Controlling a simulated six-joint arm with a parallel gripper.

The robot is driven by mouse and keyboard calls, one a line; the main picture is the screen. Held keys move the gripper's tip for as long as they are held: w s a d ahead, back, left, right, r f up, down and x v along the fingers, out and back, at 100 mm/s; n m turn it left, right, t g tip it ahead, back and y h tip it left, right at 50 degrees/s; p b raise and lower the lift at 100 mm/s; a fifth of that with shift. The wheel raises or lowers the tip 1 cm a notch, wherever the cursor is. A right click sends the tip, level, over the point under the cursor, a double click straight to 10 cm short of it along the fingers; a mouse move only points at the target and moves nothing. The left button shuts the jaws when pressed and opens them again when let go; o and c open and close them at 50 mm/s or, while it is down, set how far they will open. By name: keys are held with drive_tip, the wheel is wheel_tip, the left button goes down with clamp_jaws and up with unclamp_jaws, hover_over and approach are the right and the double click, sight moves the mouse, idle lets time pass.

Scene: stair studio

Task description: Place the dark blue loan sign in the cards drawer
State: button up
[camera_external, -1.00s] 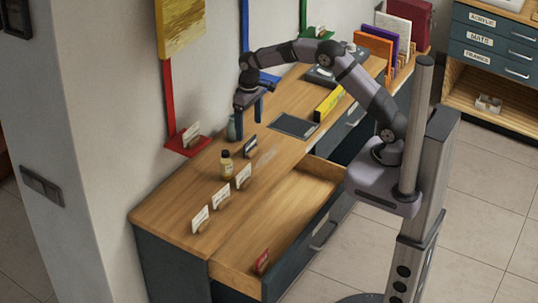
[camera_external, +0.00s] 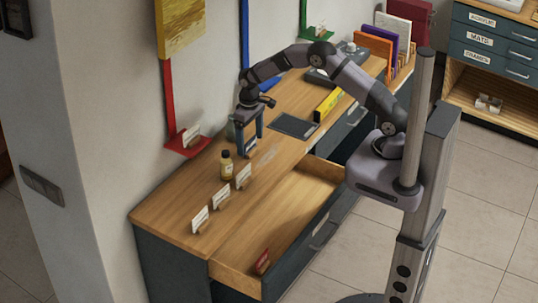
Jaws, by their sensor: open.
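A small dark blue sign (camera_external: 250,150) with a pale face stands on the wooden desk top, behind the row of white cards. My gripper (camera_external: 249,144) is open and low over it, with a finger toward each side of the sign. I cannot tell whether the fingers touch it. The drawer (camera_external: 285,213) below the desk's front edge is pulled open. One red card (camera_external: 262,262) stands at its near end, and the rest of its floor is bare. No drawer label can be read.
Three white cards in wooden holders (camera_external: 221,197) and a yellowish bottle with a dark cap (camera_external: 226,164) stand close in front of the sign. A dark mat (camera_external: 295,126) and yellow box (camera_external: 328,104) lie to the right.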

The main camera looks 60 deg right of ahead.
drive_tip(key=shift+f, duration=0.55)
drive_tip(key=c, duration=1.2)
drive_tip(key=shift+r, duration=0.1)
wheel_tip(320, 180, up, 10)
drive_tip(key=b, duration=0.2)
drive_tip(key=shift+b, duration=0.3)
